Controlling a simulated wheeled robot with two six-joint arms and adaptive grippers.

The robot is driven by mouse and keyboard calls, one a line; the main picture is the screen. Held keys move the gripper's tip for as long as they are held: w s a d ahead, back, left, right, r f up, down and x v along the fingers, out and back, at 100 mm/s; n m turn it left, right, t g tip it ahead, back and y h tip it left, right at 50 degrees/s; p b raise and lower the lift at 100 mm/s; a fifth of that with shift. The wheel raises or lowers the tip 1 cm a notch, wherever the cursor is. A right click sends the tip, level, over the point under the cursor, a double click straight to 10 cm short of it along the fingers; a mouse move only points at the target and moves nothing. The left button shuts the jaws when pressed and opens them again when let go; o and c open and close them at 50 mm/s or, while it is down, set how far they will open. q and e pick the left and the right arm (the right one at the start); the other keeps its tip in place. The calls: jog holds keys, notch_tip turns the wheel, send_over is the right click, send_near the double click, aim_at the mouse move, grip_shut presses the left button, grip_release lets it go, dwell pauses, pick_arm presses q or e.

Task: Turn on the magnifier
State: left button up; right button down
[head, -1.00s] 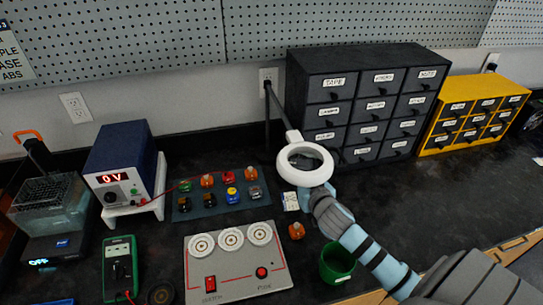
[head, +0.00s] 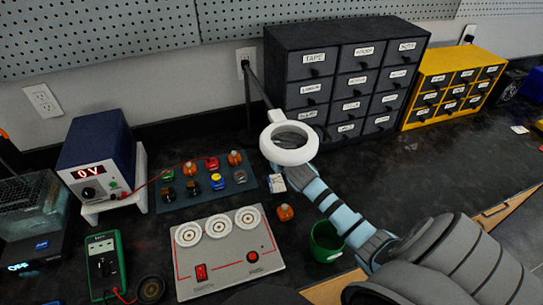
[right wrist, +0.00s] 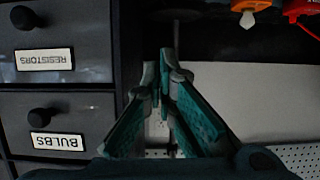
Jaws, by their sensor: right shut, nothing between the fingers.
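The magnifier (head: 289,157) is a white ring head around a dark lens, on a dark arm (head: 256,85) rising by the wall outlet. It hangs over the bench in front of the dark drawer cabinet. No light shows on it. My right gripper (head: 279,171) reaches up to the ring's near lower edge, partly hidden behind it. Whether it touches the ring I cannot tell. In the right wrist view, its teal fingers (right wrist: 163,85) come together at the tips with nothing between them. The ring is not clear in that view. My left gripper is not in view.
The dark drawer cabinet (head: 345,35) stands behind the ring, a yellow one (head: 428,65) to its right. Left are colored component blocks on a mat (head: 235,186), a power supply (head: 95,150) and a grey switch panel (head: 225,285). A green cup (head: 325,240) stands near my right arm.

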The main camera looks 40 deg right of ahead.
jog(key=shift+x, duration=1.05)
jog(key=f, duration=0.1)
jog(key=f+b, duration=0.1)
jog(key=f, duration=0.1)
jog(key=shift+s, duration=0.25)
jog(key=shift+s+f, duration=0.1)
jog(key=shift+f, duration=0.35)
jog(key=shift+a+f, duration=0.1)
jog(key=shift+s+f+b, duration=0.15)
jog(key=shift+f+b, duration=0.15)
jog(key=shift+f, duration=0.1)
jog(key=shift+r, duration=0.15)
jog(key=shift+r+p, duration=0.7)
jog(key=shift+p, duration=0.2)
